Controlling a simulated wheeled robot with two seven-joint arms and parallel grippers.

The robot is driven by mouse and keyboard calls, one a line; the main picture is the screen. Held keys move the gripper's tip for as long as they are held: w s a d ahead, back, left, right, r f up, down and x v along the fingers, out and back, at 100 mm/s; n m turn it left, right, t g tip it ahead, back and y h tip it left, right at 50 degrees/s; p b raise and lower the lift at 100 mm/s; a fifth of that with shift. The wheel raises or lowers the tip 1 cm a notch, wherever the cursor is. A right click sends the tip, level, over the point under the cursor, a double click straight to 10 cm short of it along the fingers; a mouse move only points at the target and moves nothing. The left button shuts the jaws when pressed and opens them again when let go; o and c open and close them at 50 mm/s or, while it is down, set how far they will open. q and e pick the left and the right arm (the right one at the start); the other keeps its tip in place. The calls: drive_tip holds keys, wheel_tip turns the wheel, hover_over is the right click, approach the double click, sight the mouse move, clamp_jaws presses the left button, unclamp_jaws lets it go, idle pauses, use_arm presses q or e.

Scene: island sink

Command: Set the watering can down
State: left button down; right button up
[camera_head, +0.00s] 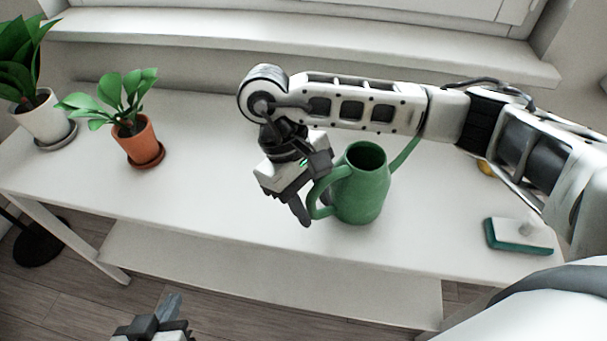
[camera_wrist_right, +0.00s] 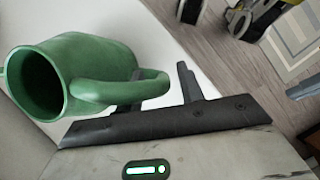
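The green watering can (camera_head: 362,190) stands upright, seemingly on the white table, with its spout to the right and its handle to the left. It also shows in the right wrist view (camera_wrist_right: 95,60). My right gripper (camera_head: 305,205) is at the handle, with its fingers apart. In the wrist view (camera_wrist_right: 160,90), one finger is partly hidden behind the handle loop and the other stands outside it, with a gap to the handle. My left gripper (camera_head: 168,312) is low at the bottom edge, in front of the table; its finger opening is unclear.
A plant in a terracotta pot (camera_head: 138,145) and one in a white pot (camera_head: 45,118) stand at the left of the table (camera_head: 225,190). A green-and-white sponge or brush (camera_head: 518,236) and a yellow item (camera_head: 486,168) lie at the right. The table's left middle is clear.

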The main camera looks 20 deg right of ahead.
drive_tip(key=v, duration=1.2)
